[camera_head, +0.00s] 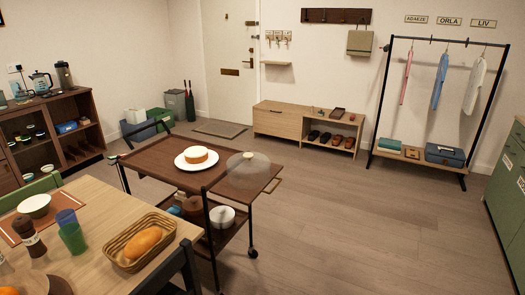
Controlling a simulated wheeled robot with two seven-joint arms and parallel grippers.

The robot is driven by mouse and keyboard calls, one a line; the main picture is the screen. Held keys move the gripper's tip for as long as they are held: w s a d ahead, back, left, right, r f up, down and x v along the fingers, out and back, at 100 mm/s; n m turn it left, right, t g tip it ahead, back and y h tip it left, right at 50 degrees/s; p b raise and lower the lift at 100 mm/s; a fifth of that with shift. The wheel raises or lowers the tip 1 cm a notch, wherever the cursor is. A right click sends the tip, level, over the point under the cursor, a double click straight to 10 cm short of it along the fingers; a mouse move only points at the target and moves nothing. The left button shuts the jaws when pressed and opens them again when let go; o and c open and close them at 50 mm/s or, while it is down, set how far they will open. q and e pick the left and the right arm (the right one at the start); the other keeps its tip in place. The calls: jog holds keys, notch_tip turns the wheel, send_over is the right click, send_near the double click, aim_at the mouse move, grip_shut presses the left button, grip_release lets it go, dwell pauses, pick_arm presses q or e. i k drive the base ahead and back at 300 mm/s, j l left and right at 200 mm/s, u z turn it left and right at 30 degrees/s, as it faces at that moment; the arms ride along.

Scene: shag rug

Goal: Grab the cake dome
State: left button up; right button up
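The cake dome (248,168) is a clear, low cover with a small knob on top. It stands on the right part of the brown serving cart's top (157,157). To its left, a round cake (196,155) sits uncovered on a white plate (182,164). The dome and the plate are close together; I cannot tell whether they touch. Neither of my grippers shows in the head view.
A dining table (92,252) with a bread basket (140,243), cups and a bowl fills the lower left. The cart's lower shelf holds pots (222,217). Open floor (330,225) lies right of the cart.

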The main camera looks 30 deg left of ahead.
aim_at(245, 170)
jog(key=i+u, duration=0.25)
jog(key=i, duration=0.2)
jog(key=i+l+u, duration=0.15)
jog(key=i+u, duration=0.15)
jog(key=i+l+u, duration=0.25)
jog(key=i, duration=0.25)
